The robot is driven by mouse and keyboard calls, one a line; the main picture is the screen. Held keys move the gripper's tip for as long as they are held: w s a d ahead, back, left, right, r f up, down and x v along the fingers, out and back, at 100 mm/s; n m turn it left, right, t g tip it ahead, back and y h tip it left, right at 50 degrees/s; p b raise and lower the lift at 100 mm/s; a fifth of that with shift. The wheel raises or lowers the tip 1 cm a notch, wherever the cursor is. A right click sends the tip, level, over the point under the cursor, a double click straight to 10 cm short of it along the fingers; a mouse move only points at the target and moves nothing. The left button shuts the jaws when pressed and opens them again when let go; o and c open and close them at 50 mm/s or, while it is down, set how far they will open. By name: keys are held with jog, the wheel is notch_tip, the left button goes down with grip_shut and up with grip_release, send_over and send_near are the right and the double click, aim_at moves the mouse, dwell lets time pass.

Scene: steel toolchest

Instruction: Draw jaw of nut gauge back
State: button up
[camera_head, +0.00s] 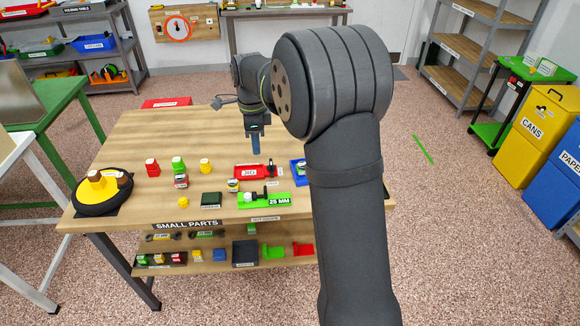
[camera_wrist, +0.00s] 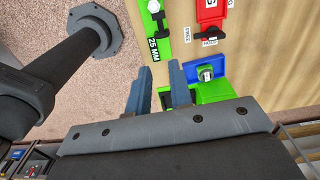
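The likely nut gauge is a long green fixture (camera_head: 250,203) marked 25 MM, near the table's front edge. A black upright part stands on it, with a whitish piece at its left end. In the wrist view, part of the green fixture (camera_wrist: 163,50) shows at the top, with its black part and a white piece at the frame edge. I cannot tell the jaw's exact position. My gripper (camera_wrist: 160,80) is open and empty, its two blue-grey fingers apart. In the head view, my gripper (camera_head: 255,145) points down above the table, behind the red fixture and apart from the gauge.
A red fixture (camera_head: 243,172) with a black handle lies behind the gauge. A blue fixture (camera_head: 294,166) is partly hidden by my arm; in the wrist view, a green block adjoins it. A dark green pad (camera_head: 211,199) and several small coloured parts stand left. The table's back left is clear.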

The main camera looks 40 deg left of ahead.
aim_at(265, 188)
jog(key=f+n, duration=0.5)
jog(key=f, duration=0.1)
jog(key=f+n, duration=0.6)
jog(key=w+d+f+n, duration=0.1)
jog(key=f+n, duration=0.5)
jog(key=shift+f, duration=0.35)
grip_shut()
jog(key=shift+w, duration=0.1)
